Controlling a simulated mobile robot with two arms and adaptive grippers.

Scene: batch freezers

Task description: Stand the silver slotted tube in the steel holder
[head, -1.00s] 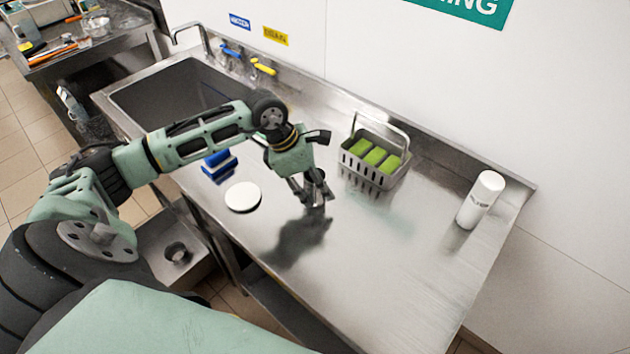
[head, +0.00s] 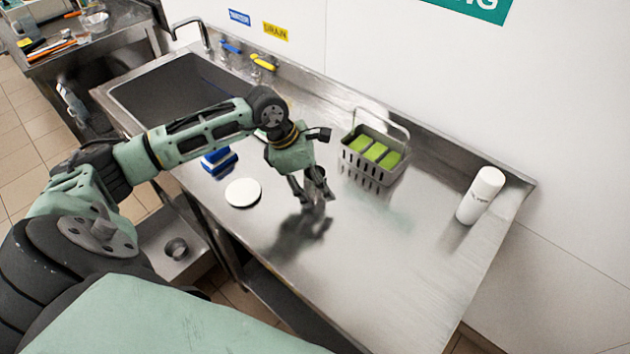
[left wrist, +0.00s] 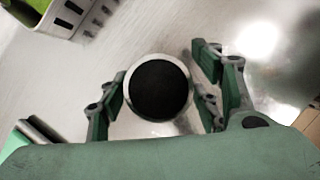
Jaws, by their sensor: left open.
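A round silver-rimmed piece with a dark open top (left wrist: 158,88) stands between my left gripper's fingers in the left wrist view. It looks like the silver slotted tube seen end-on, but its slots do not show, and I cannot tell whether a steel holder is around its foot. In the head view my left gripper (head: 312,196) points down over the steel counter, and its fingers partly hide a small metal piece there. The gripper is open, with a finger on each side of the round piece and gaps between. My right gripper is out of view.
A grey slotted caddy (head: 362,171) with green sponges stands right of the gripper. A white canister (head: 480,196) is farther right. A white disc (head: 243,193) and a blue-and-white block (head: 218,160) lie left. The front right counter (head: 380,270) is clear.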

